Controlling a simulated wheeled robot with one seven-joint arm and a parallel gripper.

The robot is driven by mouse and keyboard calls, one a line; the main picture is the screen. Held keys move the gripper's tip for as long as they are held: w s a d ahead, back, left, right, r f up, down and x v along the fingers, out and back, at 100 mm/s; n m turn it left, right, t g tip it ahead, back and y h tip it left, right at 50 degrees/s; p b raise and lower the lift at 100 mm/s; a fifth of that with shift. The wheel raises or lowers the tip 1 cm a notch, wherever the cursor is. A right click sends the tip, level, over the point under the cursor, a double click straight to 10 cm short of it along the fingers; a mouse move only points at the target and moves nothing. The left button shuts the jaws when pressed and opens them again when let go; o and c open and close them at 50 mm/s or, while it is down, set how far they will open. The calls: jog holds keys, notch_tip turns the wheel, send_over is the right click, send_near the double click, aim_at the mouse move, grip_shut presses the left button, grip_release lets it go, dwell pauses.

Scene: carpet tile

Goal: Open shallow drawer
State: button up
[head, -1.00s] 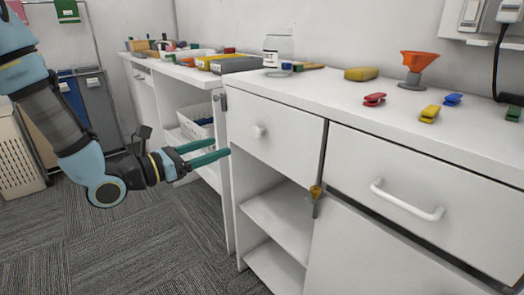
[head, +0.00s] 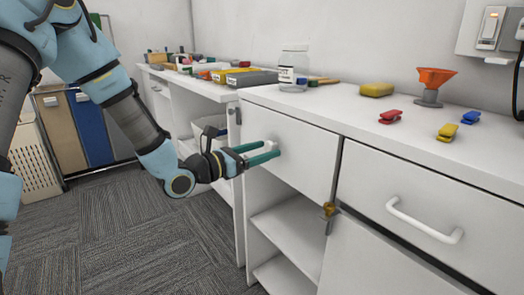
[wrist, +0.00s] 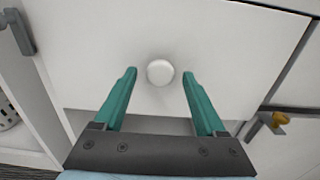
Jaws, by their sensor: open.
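The drawer front (head: 305,158) with a round white knob is closed, at the left end of the near cabinet. My gripper (head: 275,153) is at this drawer front, its green fingers pointing at it. In the wrist view the round knob (wrist: 160,72) sits between the tips of my open gripper (wrist: 160,78), with a gap on each side. In the head view the fingers hide most of the knob. A second, wider drawer (head: 440,205) with a white bar handle (head: 424,221) is closed to the right.
Below the knobbed drawer is an open shelf (head: 290,225). A brass-coloured latch (head: 329,210) sits at its right. Carpet floor (head: 140,240) is clear at left.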

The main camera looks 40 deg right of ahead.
grip_shut()
dwell(0.5)
dwell(0.8)
